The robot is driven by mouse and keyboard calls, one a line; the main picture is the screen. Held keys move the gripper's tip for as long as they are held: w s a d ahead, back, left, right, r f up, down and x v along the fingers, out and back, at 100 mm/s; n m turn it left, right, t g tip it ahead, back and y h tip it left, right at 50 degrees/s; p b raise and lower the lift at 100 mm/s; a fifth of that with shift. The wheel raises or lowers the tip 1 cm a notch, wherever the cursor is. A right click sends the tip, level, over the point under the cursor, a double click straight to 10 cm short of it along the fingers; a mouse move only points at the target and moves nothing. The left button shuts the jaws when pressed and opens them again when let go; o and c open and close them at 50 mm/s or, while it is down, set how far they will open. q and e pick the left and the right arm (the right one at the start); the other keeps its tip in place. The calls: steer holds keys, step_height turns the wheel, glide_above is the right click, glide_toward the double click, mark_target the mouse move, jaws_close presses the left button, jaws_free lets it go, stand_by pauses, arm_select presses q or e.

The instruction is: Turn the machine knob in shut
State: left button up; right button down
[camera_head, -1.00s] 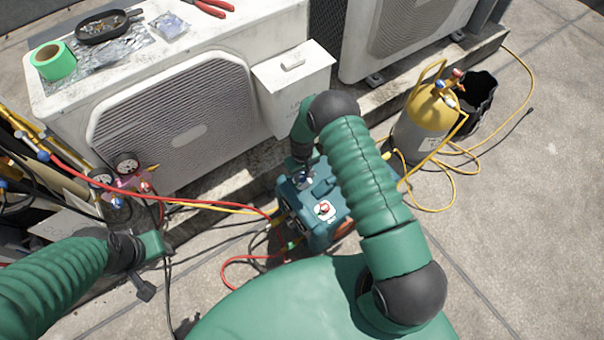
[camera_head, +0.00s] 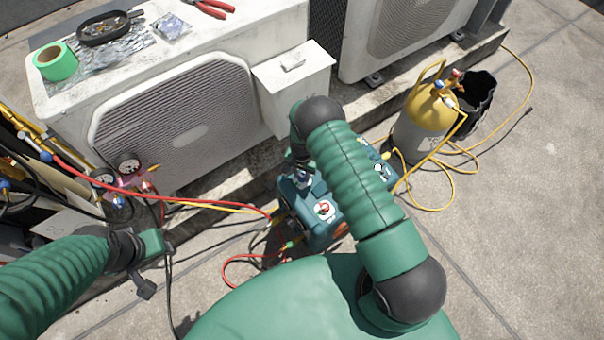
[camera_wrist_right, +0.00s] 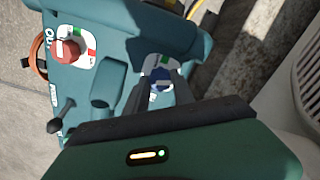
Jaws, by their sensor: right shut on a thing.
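The teal machine (camera_head: 318,236) stands on the roof floor, partly hidden under my right arm. A red knob (camera_head: 324,208) with a white dial plate sits on its top; it also shows in the wrist view (camera_wrist_right: 68,52), beside "OUT" lettering. A blue knob (camera_wrist_right: 158,86) with a pale bar lies further along the same face, on a dial with a green mark. My right gripper (camera_wrist_right: 160,93) is shut on the blue knob, one dark finger on each side. My left gripper (camera_head: 153,244) hangs at the lower left, away from the machine; its jaws are unclear.
Red and yellow hoses (camera_head: 200,204) run from the gauges (camera_head: 128,164) to the machine. White condensers (camera_head: 180,120) stand behind. A yellow-topped grey cylinder (camera_head: 424,125) and a black bucket (camera_head: 478,95) stand at the right. The floor at right is mostly clear.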

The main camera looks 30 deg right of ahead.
mark_target(302, 176)
steer(key=shift+w+m, duration=0.1)
steer(key=shift+m, duration=1.6)
steer(key=c, duration=1.1)
jaws_free()
steer(key=shift+o, duration=0.2)
steer(key=shift+r, duration=0.1)
step_height(302, 176, up, 17)
steer(key=p, duration=0.5)
steer(key=shift+f+p, duration=0.2)
steer(key=shift+p, duration=0.15)
